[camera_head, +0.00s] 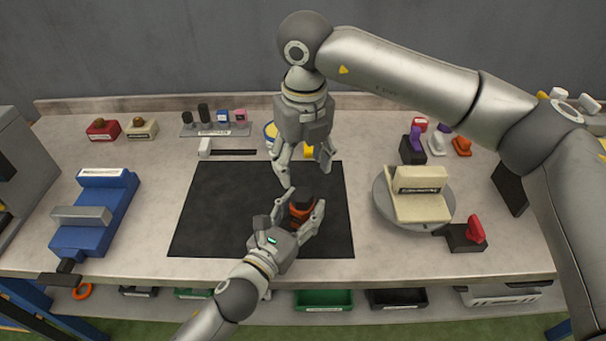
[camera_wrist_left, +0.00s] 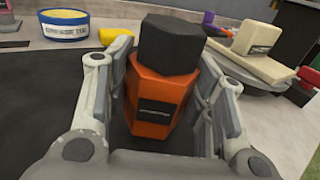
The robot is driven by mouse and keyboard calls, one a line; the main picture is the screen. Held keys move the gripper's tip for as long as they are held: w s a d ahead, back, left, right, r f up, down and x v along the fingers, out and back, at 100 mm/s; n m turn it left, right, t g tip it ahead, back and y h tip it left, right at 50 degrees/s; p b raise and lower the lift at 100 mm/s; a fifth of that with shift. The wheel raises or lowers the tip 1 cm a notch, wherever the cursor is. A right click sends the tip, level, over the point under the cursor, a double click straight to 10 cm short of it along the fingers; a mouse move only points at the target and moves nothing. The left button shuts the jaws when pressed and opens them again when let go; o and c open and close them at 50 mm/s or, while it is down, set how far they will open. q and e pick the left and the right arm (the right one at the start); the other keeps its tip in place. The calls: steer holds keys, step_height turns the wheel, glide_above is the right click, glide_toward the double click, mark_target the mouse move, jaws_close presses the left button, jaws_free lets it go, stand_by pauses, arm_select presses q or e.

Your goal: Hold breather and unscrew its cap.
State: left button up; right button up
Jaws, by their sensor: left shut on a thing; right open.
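The breather (camera_wrist_left: 157,105) is an orange faceted body with a dark label, seen between the fingers in the left wrist view. Its black cap (camera_wrist_left: 170,44) sits on top. In the head view the breather (camera_head: 298,213) is over the black mat, with its cap (camera_head: 303,197) upward. My left gripper (camera_head: 300,211) is shut on the orange body from the near side. My right gripper (camera_head: 306,168) points down, open and empty, above and just beyond the cap, apart from it. The fingers partly hide the body's sides.
The black mat (camera_head: 220,215) is otherwise clear. A blue vise-like fixture (camera_head: 97,215) stands at left. A round turntable (camera_head: 383,205) bearing a cream block (camera_head: 420,205) is at right, near a red-handled part (camera_head: 475,230). A blue-and-yellow tub (camera_wrist_left: 64,28) stands behind the mat.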

mark_target(302, 194)
step_height(302, 194, up, 4)
steer(key=shift+g, duration=0.4)
step_height(302, 194, down, 12)
steer(key=shift+s+a+r, duration=0.1)
steer(key=shift+r, duration=0.15)
steer(key=shift+c, duration=0.4)
steer(key=c, duration=1.1)
steer(key=n, duration=0.6)
steer(key=shift+c, duration=0.2)
steer(key=n, duration=0.6)
